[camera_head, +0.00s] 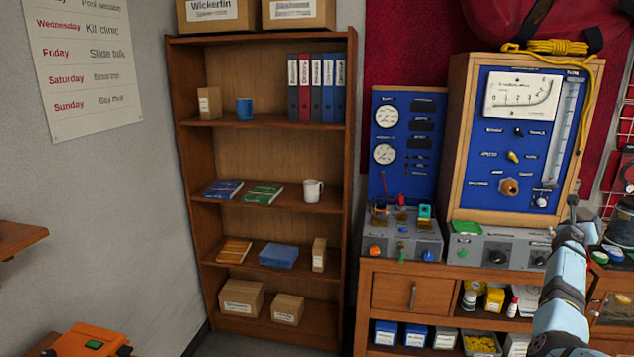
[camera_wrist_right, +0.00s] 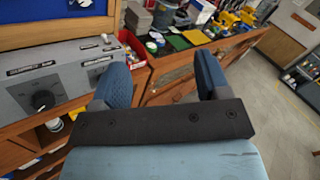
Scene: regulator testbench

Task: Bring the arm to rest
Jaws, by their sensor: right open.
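My right arm (camera_head: 562,310) comes up from the bottom right in the head view, light blue and dark, in front of the wooden bench (camera_head: 450,280). Its gripper (camera_head: 573,205) is at the upper end, seen small and nearly edge-on beside the test panel. In the right wrist view the gripper (camera_wrist_right: 163,82) shows two blue fingers spread wide apart, with nothing between them. The grey control box (camera_wrist_right: 60,80) is left of the fingers there, and the bench edge runs behind them. My left gripper is not in view.
A blue gauge panel (camera_head: 405,145) and a wood-framed test panel (camera_head: 515,140) stand on the bench. A brown shelf (camera_head: 350,170) with binders, books and mugs stands left of it. An orange case (camera_head: 85,342) is at the lower left. Open floor (camera_wrist_right: 265,125) shows at right in the wrist view.

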